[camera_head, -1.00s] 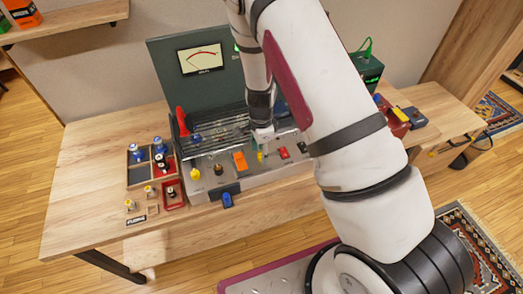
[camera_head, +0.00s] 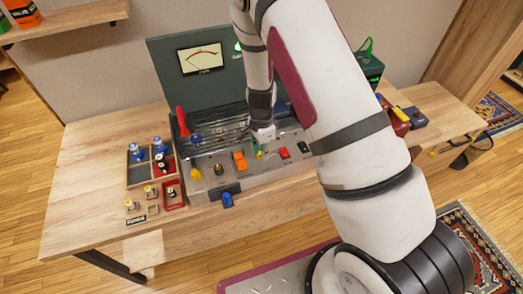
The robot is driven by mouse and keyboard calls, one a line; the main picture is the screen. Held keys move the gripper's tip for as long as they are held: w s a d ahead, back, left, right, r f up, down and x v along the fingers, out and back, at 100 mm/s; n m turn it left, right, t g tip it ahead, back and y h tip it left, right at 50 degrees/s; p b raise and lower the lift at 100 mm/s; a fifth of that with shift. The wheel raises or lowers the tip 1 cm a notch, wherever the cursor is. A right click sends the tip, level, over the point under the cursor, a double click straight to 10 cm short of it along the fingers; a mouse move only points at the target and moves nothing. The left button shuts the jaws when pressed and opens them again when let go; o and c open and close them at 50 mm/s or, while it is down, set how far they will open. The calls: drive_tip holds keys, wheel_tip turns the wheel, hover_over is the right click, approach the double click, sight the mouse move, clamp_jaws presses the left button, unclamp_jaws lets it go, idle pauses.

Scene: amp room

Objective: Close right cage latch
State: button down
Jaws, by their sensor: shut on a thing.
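The amp's cage (camera_head: 222,122) is a barred, shiny cover on the grey amp chassis, in front of the dark green panel with the meter. A blue latch (camera_head: 196,139) shows at its left front. My gripper (camera_head: 261,142) points down at the cage's right front corner. It is shut on a small part there, where the right cage latch sits. The fingers and wrist hide most of that part, so its exact position cannot be told. A small green and yellow piece shows just below the fingertips.
A red-handled lever (camera_head: 182,121) stands left of the cage. A tray with tubes (camera_head: 138,152) sits left. My arm covers the right side.

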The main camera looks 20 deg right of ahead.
drive_tip(key=n, duration=0.4)
drive_tip(key=shift+w, duration=0.1)
drive_tip(key=n, duration=0.8)
drive_tip(key=shift+n+b, duration=0.3)
drive_tip(key=shift+b, duration=0.1)
drive_tip(key=shift+n, duration=1.9)
drive_tip(key=c, duration=1.3)
unclamp_jaws()
drive_tip(key=shift+c, duration=0.2)
drive_tip(key=shift+r, duration=0.1)
